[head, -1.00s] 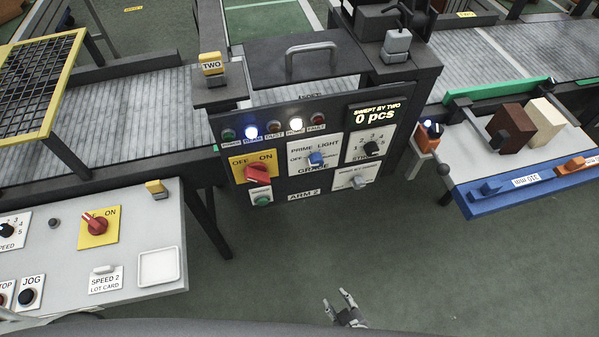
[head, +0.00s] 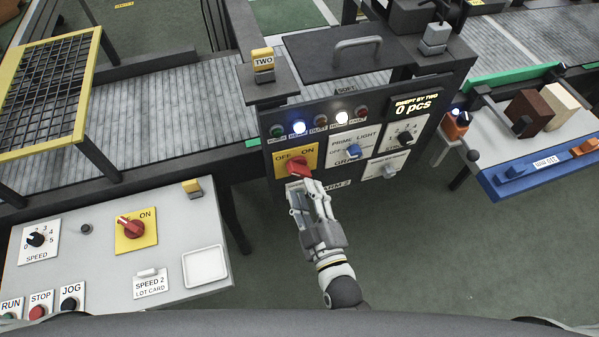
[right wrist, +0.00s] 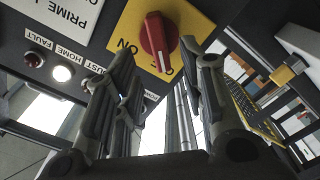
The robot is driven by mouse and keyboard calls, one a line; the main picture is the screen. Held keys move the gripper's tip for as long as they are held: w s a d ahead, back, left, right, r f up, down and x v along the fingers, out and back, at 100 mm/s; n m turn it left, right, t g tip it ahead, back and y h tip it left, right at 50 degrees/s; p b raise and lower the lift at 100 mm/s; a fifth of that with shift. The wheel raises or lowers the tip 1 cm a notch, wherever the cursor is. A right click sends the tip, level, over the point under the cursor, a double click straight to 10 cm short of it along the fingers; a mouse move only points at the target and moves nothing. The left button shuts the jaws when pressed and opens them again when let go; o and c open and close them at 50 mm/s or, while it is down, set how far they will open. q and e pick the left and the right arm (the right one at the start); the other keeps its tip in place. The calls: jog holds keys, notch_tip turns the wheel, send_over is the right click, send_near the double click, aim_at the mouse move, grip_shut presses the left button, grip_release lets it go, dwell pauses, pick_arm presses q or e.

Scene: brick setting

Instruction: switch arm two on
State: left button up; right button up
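The ARM 2 panel (head: 340,150) stands at the centre of the head view. Its red rotary knob (head: 298,167) sits on a yellow OFF/ON plate (head: 311,153). The knob also shows in the right wrist view (right wrist: 158,40), its handle slanting slightly and a pale line along it. My right gripper (head: 305,188) is just in front of the knob from below. In the right wrist view its fingers (right wrist: 158,52) are spread, one on each side of the knob, with gaps visible. My left gripper is out of view.
A second red knob on yellow (head: 132,228) is on the grey desk at left. The panel has a PRIME LIGHT switch (head: 353,150), a dial (head: 404,138) and a display reading 0 pcs (head: 414,104). A blue-edged tray (head: 530,176) stands right. Floor below the panel is open.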

aim_at(299, 175)
jog(key=shift+p+x, duration=0.35)
jog(key=shift+x, duration=2.45)
jog(key=shift+c, duration=0.3)
grip_shut()
